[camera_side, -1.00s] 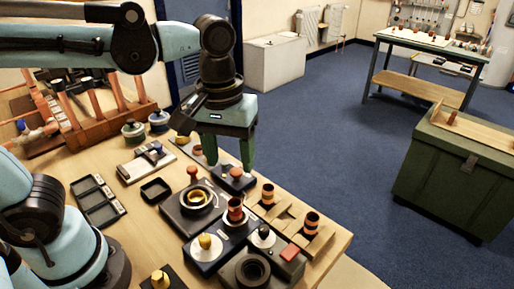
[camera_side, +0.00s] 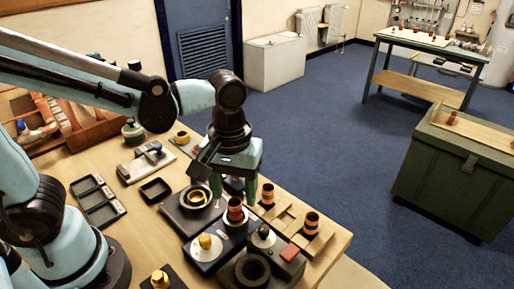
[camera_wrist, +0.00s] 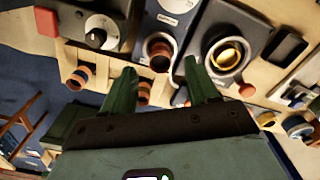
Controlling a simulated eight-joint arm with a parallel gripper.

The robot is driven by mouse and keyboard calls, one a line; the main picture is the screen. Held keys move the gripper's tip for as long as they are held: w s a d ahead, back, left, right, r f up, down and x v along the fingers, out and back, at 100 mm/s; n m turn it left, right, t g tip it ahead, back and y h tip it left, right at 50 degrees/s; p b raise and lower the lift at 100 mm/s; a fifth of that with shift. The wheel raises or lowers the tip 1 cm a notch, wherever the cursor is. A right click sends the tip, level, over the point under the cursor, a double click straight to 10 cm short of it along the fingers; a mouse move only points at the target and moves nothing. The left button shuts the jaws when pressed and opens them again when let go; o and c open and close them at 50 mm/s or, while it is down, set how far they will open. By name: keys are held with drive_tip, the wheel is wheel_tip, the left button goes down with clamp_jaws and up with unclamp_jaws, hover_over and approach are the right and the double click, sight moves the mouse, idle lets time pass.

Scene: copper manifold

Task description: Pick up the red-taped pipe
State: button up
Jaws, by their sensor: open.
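A short copper pipe (camera_side: 235,214) with a reddish band stands upright in a round fixture. It shows in the wrist view (camera_wrist: 159,52), just beyond the fingertips and between their lines. Two similar banded pipes stand in a wooden rack (camera_side: 285,216): one at the back (camera_side: 268,196) and one nearer the front (camera_side: 311,223). I cannot tell surely which tape is red. My gripper (camera_side: 234,198) is open and empty, pointing down over the pipe in the fixture, its fingers to either side. Touch cannot be made out.
Empty black trays (camera_side: 98,202) lie to the left. The bench edge is at right.

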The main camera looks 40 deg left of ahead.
sight(234, 202)
drive_tip(key=shift+f, duration=2.1)
clamp_jaws()
